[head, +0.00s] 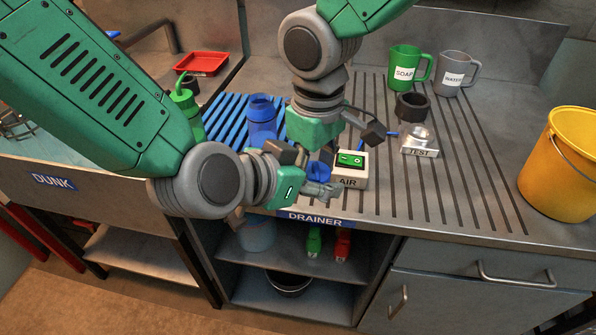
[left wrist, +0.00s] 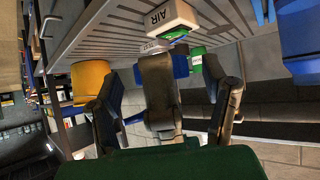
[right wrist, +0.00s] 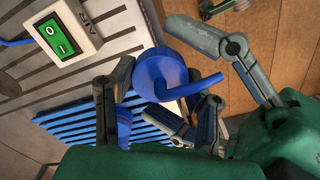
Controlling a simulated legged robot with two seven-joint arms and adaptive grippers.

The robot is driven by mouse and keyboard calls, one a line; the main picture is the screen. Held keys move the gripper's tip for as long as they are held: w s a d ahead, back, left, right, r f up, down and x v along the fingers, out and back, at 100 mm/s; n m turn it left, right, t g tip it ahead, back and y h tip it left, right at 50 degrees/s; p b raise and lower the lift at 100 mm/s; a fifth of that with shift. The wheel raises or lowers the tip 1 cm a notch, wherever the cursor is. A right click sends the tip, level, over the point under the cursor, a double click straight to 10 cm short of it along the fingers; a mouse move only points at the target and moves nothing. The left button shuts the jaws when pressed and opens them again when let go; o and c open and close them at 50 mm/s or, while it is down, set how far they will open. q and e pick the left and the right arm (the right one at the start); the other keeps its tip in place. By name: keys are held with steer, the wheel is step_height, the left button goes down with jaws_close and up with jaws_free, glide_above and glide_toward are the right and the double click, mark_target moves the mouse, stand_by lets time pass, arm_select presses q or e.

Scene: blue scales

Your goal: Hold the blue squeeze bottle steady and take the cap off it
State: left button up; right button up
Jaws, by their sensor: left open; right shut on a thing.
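The blue squeeze bottle (head: 262,118) stands upright on the blue slatted rack, with no spout visible on its top. It also shows at the upper right of the left wrist view (left wrist: 302,40). A blue cap (right wrist: 158,72) with a bent spout is between the fingers of my right gripper (right wrist: 155,110), apart from the bottle. In the head view the cap (head: 319,171) is partly hidden by gripper parts. My left gripper (head: 316,188) is open, close beside the cap and in front of the bottle; I cannot tell whether it touches the cap.
The AIR switch box (head: 350,170) is just right of the grippers. A TEST holder (head: 420,145), a dark ring (head: 411,106), a green SOAP jug (head: 406,68) and a grey WATER jug (head: 454,74) stand farther right. A yellow bucket (head: 560,165) is at far right. The right drainer is mostly clear.

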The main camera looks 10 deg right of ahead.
arm_select(q)
steer(key=shift+w+f, duration=0.1)
steer(key=c, duration=1.1)
steer(key=shift+c, duration=0.2)
arm_select(e)
steer(key=o, duration=1.4)
